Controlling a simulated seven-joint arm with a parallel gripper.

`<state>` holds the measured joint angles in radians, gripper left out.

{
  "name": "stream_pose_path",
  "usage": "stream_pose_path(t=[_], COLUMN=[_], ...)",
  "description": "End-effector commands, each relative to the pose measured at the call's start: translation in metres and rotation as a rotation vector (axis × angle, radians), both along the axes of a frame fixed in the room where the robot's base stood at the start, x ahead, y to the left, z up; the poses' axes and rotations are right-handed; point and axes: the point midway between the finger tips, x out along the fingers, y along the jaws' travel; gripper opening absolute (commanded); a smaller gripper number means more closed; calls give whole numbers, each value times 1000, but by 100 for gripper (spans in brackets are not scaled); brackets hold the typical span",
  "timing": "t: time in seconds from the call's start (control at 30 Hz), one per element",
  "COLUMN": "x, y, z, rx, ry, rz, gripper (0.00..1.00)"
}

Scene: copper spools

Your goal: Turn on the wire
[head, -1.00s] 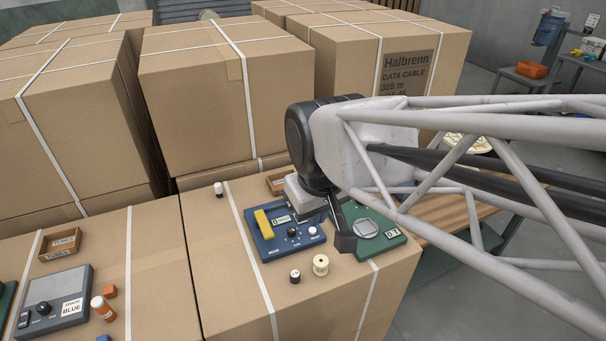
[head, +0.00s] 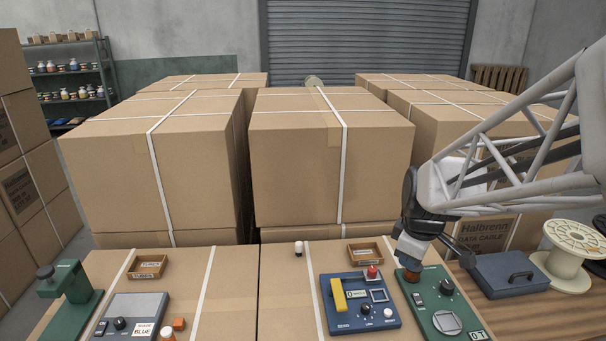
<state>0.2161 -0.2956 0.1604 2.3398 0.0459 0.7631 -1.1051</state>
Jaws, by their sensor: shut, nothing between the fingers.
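No loose wire shows clearly. A blue device (head: 360,318) with a yellow bar, a small display, a black knob and a red-topped post sits on the front carton. My gripper (head: 411,268) is shut and empty, pointing down at the back left corner of the green device. A reddish-brown round part shows at its tip; I cannot tell whether they touch. A large pale spool (head: 575,246) stands at the far right.
A blue-grey case (head: 510,275) lies between the green device and the spool. A small wooden tray (head: 365,253) and a small white-capped item (head: 298,249) sit behind the blue device. A grey device (head: 130,317) and a green stand (head: 70,292) are at left. Tall cartons (head: 330,160) block the back.

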Motion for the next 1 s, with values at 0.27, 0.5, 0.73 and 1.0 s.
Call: stream_pose_path(t=[0.27, 0.5, 0.73, 1.0], x=[36, 63, 83, 96], y=[-35, -67, -98, -119], z=[-28, -55, -82, -102], rx=[-35, -63, -86, -103], ry=[16, 26, 34, 38], rz=[211, 398, 565, 683], gripper=[0, 0, 0, 0])
